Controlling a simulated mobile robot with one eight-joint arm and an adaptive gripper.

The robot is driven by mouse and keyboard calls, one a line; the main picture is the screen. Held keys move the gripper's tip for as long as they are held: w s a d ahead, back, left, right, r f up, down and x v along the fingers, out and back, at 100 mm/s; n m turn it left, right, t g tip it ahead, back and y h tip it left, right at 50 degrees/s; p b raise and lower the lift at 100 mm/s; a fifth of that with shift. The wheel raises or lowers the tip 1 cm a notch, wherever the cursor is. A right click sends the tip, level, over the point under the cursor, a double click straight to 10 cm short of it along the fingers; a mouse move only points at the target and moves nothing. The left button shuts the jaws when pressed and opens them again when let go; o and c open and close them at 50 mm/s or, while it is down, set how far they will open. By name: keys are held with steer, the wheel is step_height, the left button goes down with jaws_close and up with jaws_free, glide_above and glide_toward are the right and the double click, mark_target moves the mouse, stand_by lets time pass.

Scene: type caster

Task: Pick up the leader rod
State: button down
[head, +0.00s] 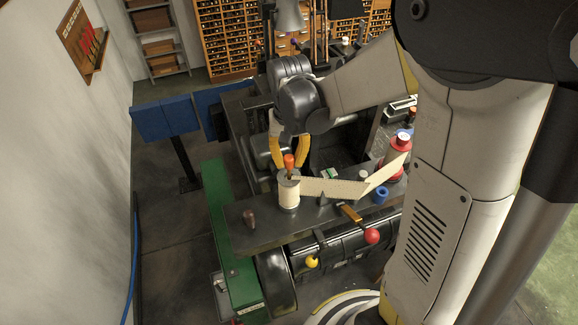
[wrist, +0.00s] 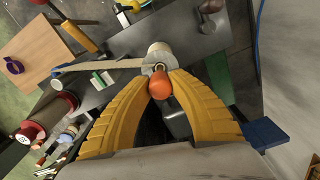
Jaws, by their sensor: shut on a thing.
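The leader rod, as I take it, is the upright piece with the orange knob (head: 289,160) at the cream paper spool (head: 289,193) on the dark machine top. The orange knob (wrist: 160,86) is also in the wrist view, between my fingertips. My gripper (head: 289,166) has yellow fingers pointing down. The spool (wrist: 158,51) is partly hidden behind the fingertips in the wrist view. I cannot tell whether the rod's lower end is inside the spool.
A perforated paper strip (head: 330,188) runs right from the spool toward a red-and-white cylinder (head: 398,150). A brown knob (head: 249,218) stands to the left. Red (head: 372,236) and yellow (head: 312,262) ball handles project at the front. Green machine housing (head: 232,240) stands at the left.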

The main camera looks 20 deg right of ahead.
step_height(320, 180, up, 15)
steer(key=p, duration=0.1)
steer(key=shift+f, duration=0.15)
stand_by(0.3)
